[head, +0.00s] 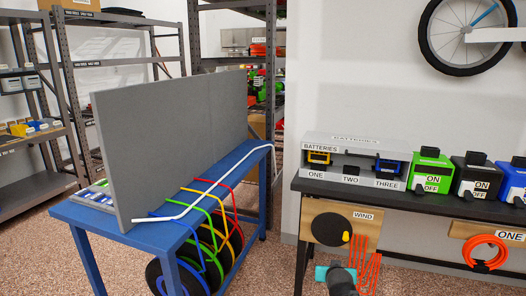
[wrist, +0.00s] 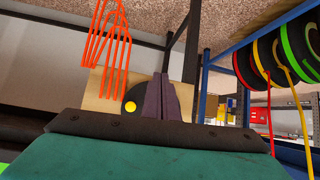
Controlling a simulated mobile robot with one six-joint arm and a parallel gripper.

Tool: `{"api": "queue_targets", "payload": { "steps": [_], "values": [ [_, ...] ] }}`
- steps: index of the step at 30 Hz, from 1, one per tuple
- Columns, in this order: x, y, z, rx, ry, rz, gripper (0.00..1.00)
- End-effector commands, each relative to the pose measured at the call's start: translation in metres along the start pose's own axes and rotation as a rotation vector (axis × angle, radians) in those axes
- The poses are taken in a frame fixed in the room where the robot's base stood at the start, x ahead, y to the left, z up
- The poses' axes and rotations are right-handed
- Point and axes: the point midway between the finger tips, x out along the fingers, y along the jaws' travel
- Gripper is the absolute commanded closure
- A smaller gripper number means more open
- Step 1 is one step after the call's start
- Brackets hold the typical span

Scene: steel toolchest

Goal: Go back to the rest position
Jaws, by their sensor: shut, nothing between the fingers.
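My gripper (wrist: 161,85) shows in the wrist view as two dark purple fingers pressed together, with nothing between them. The fingers point toward a wooden board (wrist: 95,92) and cover part of it and of its black disc (wrist: 132,97). Whether they touch the board cannot be told. In the head view, a teal and dark part of my arm stands at the bottom edge, below the board marked WIND (head: 320,216). The fingertips cannot be made out there.
A black bench (head: 420,196) on the right carries a BATTERIES rack (head: 350,141) and ON/OFF boxes (head: 430,168). A blue table (head: 150,235) with a grey panel (head: 170,140) and cable reels stands left. Floor shows between.

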Motion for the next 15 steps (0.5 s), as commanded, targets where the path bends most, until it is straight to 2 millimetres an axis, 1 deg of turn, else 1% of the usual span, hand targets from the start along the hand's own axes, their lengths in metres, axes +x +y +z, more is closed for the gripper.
{"api": "queue_targets", "payload": {
  "steps": [8, 15],
  "values": [
    [-0.003, -0.009, 0.073, -0.019, -0.187, -0.005, 1.00],
    [-0.015, -0.014, 0.141, -0.042, -0.352, -0.008, 1.00]
  ]
}}
